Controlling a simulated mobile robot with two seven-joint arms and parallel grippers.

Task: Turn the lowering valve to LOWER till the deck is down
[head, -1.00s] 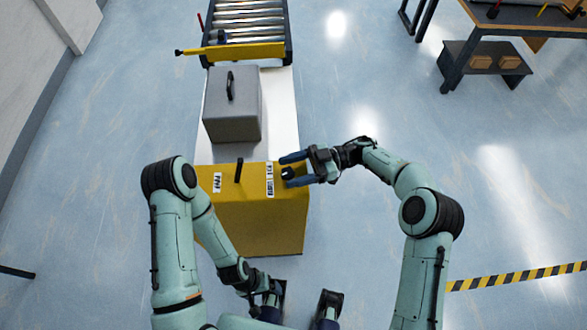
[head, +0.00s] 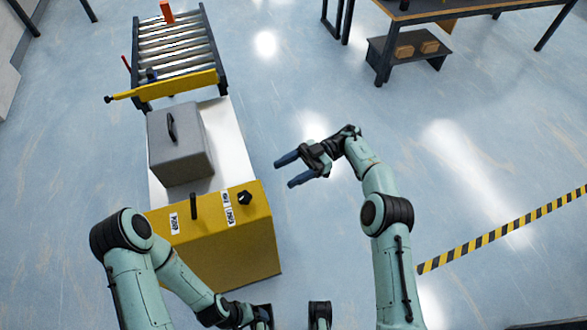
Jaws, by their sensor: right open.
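The yellow control box (head: 235,245) stands at lower left, with white label plates on its top. A black star-shaped knob (head: 244,197), seemingly the lowering valve, sits near its right corner beside the label (head: 228,208). A black upright lever (head: 193,206) stands left of it. Behind the box lies the white deck (head: 232,140), bearing a grey case (head: 182,150) with a black handle. My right gripper (head: 283,172) is open and empty, right of the deck and apart from the knob. My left gripper (head: 262,318) is partly cut off at the bottom edge.
A roller conveyor (head: 178,45) with a yellow bar (head: 165,85) across its near end stands behind the deck. A workbench (head: 440,10) and low shelf (head: 385,55) are at upper right. The floor right of the deck is clear up to a striped line (head: 500,232).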

